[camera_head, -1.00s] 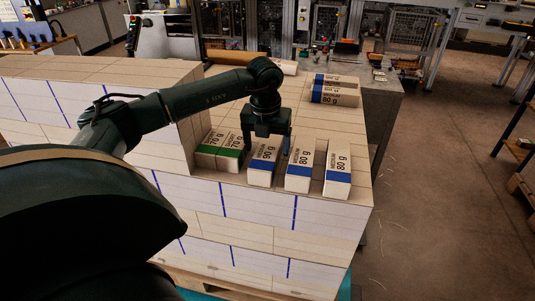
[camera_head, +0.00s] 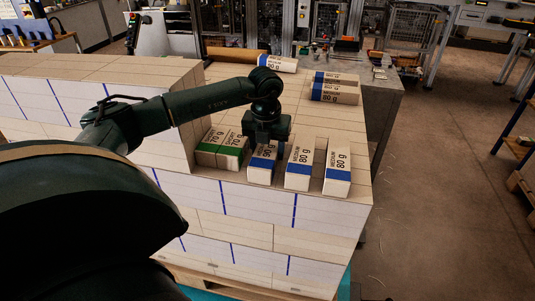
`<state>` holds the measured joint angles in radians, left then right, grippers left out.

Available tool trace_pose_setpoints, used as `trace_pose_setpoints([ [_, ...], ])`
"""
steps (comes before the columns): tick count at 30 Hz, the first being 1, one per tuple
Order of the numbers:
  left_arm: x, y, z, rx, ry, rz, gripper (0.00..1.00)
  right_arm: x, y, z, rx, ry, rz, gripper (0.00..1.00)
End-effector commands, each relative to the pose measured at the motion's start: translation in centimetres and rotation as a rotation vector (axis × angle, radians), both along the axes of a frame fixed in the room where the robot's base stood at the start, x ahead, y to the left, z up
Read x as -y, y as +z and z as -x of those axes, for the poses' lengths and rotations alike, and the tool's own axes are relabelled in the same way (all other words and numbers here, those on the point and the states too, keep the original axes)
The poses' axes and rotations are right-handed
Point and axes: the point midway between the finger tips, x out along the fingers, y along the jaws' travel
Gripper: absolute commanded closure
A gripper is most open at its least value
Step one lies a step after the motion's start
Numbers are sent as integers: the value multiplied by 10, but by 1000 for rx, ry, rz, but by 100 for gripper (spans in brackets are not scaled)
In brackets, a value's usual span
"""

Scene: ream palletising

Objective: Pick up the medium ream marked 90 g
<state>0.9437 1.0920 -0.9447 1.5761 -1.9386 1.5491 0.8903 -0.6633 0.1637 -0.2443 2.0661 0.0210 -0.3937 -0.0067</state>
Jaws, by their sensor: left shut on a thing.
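The medium ream marked 90 g (camera_head: 260,173) is white with a blue band and stands on the stacked pallet's lower level, between the green-banded 70 g reams and a medium 80 g ream. My left gripper (camera_head: 267,143) is over its far part, pointing down, and is shut on it. The gripper hides the back of the ream and part of its label. The ream appears to be still resting on the stack. My right gripper is out of view.
Two green-banded 70 g reams (camera_head: 220,152) stand close on the left, beside the taller stack (camera_head: 165,140). Two medium 80 g reams (camera_head: 300,165) stand to the right. More 80 g reams (camera_head: 335,90) lie at the back. The stack's middle top (camera_head: 330,122) is clear.

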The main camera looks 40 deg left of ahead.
Motion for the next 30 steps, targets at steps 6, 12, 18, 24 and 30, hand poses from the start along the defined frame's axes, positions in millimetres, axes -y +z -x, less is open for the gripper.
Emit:
trace_pose_setpoints([
  [6,0,1,-1,4,1,0,82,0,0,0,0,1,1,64],
  [12,0,2,-1,4,1,0,82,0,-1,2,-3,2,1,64],
  [18,0,25,-1,9,0,1,82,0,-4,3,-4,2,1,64],
  [24,0,66,-1,9,0,1,82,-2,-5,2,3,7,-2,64],
  [30,0,94,-1,5,-1,1,82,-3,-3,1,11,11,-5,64],
])
